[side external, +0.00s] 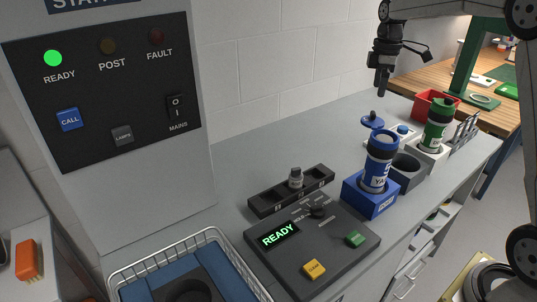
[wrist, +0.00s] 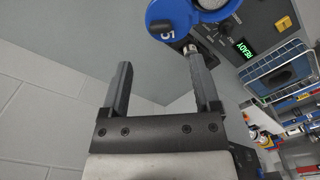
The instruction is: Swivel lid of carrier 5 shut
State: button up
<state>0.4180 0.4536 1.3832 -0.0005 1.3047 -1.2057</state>
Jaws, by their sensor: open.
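Carrier 5 (side external: 379,165) is a blue tube standing upright in a blue square holder (side external: 371,200). Its round blue lid (side external: 372,121) is swung out to one side of the tube top, with a small knob on it. In the wrist view my gripper (wrist: 160,60) is open, with nothing between the fingers.
A wire basket (side external: 172,250) is at the front left.

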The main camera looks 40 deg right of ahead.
aim_at(374, 112)
jog(key=shift+f, duration=3.75)
jog(key=shift+c, duration=0.2)
grip_shut()
